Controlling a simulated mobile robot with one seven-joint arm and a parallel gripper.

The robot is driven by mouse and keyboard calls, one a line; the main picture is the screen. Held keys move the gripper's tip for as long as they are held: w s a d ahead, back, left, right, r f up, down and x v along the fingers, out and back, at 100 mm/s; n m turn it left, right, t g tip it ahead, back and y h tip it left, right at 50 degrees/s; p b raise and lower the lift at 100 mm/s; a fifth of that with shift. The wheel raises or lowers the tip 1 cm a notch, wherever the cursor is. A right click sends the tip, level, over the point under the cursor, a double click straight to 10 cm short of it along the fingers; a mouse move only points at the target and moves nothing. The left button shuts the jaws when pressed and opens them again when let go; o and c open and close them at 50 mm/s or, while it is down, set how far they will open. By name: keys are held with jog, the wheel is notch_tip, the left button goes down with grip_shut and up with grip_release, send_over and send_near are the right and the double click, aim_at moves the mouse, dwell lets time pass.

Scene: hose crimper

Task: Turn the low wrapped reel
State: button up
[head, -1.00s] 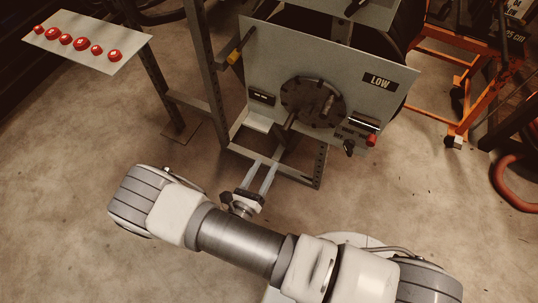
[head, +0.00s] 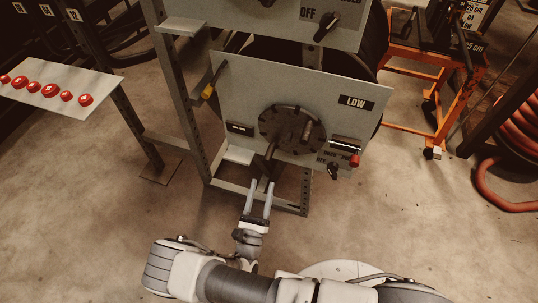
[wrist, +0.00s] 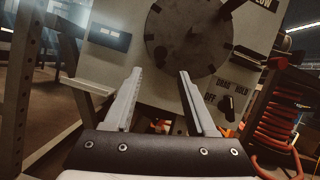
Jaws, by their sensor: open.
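The panel marked LOW (head: 235,85) carries a dark round disc (head: 285,120) with studs around its rim and a short upright handle (head: 307,131). A rod (head: 271,146) sticks out at the disc's lower left. Part of a dark curved reel (head: 371,50) shows behind the panel; the panel hides most of it. My gripper (head: 261,186) is open and empty, just below the disc and in front of the frame's lower bar. In the wrist view, its spread fingers (wrist: 160,75) point at the lower edge of the disc (wrist: 185,50), apart from it.
Red buttons (head: 50,90) stand left; an orange stand (head: 420,110) is right. The floor in front is clear.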

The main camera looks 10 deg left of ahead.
aim_at(268, 162)
jog(key=b+x, duration=0.1)
jog(key=x, duration=1)
grip_shut()
jog(key=shift+d, duration=0.1)
dwell(1.0)
